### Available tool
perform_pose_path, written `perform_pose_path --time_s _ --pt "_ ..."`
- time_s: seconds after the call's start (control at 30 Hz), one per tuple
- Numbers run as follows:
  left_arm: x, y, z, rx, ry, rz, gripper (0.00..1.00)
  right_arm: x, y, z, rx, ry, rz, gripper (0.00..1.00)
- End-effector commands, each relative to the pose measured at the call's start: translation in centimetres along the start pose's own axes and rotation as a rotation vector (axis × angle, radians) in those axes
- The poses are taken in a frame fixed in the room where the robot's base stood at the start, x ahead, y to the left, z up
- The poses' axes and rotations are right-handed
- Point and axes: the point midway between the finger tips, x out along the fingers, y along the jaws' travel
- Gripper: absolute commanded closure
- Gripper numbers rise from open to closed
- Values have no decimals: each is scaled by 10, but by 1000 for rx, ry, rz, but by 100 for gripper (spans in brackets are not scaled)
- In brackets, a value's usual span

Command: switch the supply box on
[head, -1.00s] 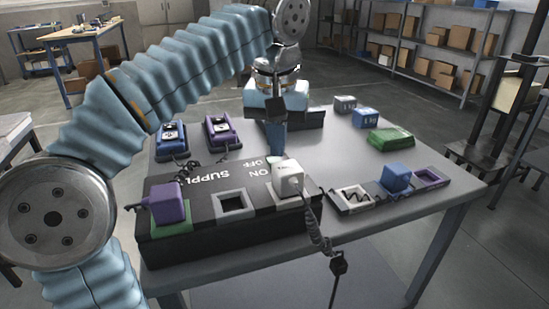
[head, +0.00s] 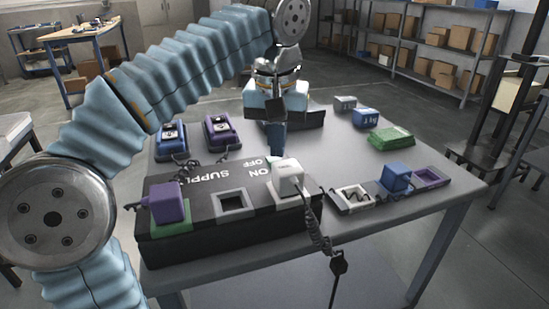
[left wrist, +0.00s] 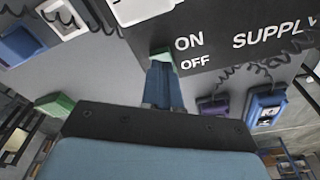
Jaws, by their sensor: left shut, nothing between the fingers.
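The supply box (head: 250,239) is a long black box on the table, lettered SUPPLY, ON and OFF. A small pale green piece, apparently its switch (left wrist: 160,53), lies beside the ON and OFF lettering in the left wrist view; it also shows in the head view (head: 272,161), partly hidden. My left gripper (head: 276,152) is shut and empty, pointing down at the box's far edge. Its fingertips (left wrist: 161,66) are right at the green piece; I cannot tell whether they touch it. A white plug (head: 289,176) and a purple plug (head: 166,203) sit on the box.
An open grey socket (head: 233,205) lies between the two plugs. Blue (head: 171,141) and purple (head: 221,131) devices with cords stand behind the box. A blue block (head: 396,177), a blue weight (head: 365,117) and a green item (head: 391,138) are at right.

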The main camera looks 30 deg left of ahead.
Motion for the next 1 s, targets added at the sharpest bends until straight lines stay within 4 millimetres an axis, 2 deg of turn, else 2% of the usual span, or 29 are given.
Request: perform_pose_path --time_s 1.0 --pt "14 0 2 0 0 0 100 9 4 0 0 0 0 27"
